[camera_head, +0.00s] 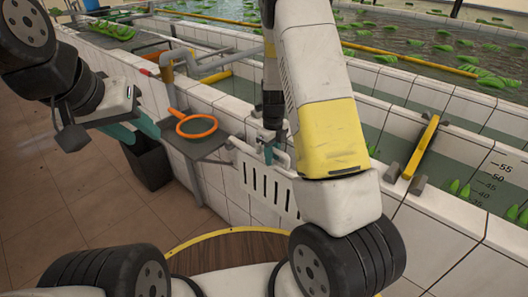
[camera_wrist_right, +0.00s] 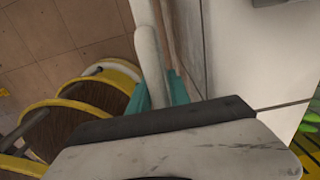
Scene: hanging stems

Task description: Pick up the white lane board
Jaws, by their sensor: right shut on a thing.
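The white lane board (camera_head: 262,190) is a slotted white panel with a raised handle. It stands upright against the tiled wall of the tank in the head view. My right gripper (camera_head: 270,150) reaches down from above and is shut on the board's top handle. In the right wrist view, the white bar (camera_wrist_right: 149,50) lies between the teal fingers of this gripper. My right arm hides part of the board's right side. My left gripper (camera_head: 132,130) is at the left, away from the board, near the grey shelf. Its finger opening is unclear.
An orange-rimmed hoop (camera_head: 196,125) lies on the grey shelf (camera_head: 208,146), left of the board. A dark bin (camera_head: 150,163) stands below. A yellow-handled tool (camera_head: 424,148) spans the tank rim at right. Grey pipes (camera_head: 205,62) run behind. The tiled floor (camera_head: 90,215) is open at left.

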